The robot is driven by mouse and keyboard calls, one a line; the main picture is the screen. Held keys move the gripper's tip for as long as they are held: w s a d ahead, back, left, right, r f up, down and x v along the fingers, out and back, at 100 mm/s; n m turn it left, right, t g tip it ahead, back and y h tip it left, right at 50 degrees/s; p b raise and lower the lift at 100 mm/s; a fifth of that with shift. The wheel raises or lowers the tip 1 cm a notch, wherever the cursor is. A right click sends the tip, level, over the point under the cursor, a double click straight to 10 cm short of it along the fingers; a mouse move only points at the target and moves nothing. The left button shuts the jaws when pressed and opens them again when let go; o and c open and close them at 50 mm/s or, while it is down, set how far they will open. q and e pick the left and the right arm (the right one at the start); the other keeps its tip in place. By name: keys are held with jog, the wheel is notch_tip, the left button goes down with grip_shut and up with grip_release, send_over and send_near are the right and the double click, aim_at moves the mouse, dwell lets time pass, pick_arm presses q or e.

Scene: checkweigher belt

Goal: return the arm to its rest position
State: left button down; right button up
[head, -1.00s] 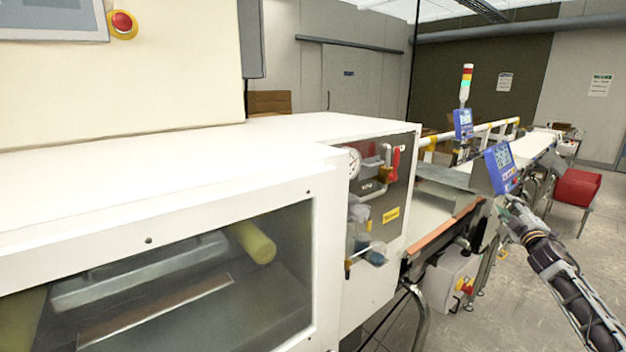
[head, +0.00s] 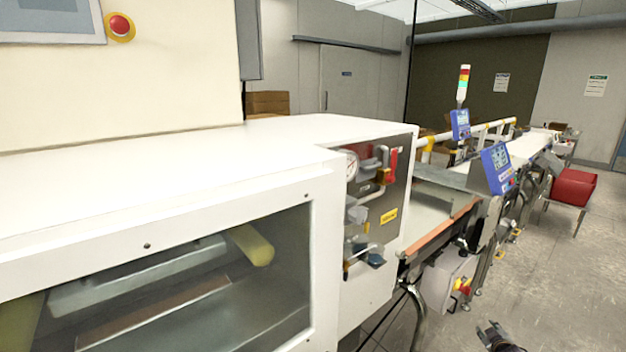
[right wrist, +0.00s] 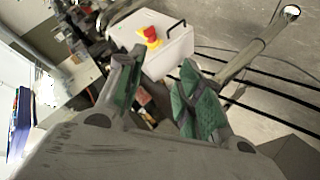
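My right gripper (head: 490,333) is at the bottom edge of the head view, low over the floor and to the right of the conveyor line. In the right wrist view its two green-padded fingers (right wrist: 156,95) stand apart with nothing between them. Most of my right arm is below the head view. My left gripper is not in view.
A large white machine (head: 200,160) with a window fills the left. The conveyor (head: 433,215) with blue display panels (head: 497,168) runs back to the right. A white box with a red-yellow switch (right wrist: 165,45) is beyond the gripper. Floor (head: 560,275) at right is clear; a red bin (head: 572,188) stands further back.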

jog(key=s+a+f+g+y, duration=0.1)
jog(key=s+a+f+g, duration=0.1)
jog(key=s+a+f, duration=0.5)
jog(key=s+a+f+m+g, duration=0.1)
jog(key=s+a+f+g, duration=0.1)
jog(key=s+f, duration=0.8)
jog(key=s+a+f+g+y, duration=0.1)
jog(key=s+a+f, duration=0.4)
jog(key=s+f, duration=0.4)
jog(key=s+a+f+g, duration=0.1)
jog(key=s+a+f, duration=0.3)
jog(key=s, duration=0.7)
jog(key=s+a+f+g+y+p, duration=0.1)
jog(key=s+a+f+g, duration=0.1)
jog(key=s+a+f, duration=0.2)
jog(key=s+a+f+g+y, duration=0.1)
jog(key=s+a+f, duration=0.3)
jog(key=s, duration=1.3)
jog(key=a, duration=0.4)
jog(key=shift+s+a+f+g+p, duration=0.15)
jog(key=shift+s+a+g+p, duration=0.15)
jog(key=shift+a+g+p, duration=0.1)
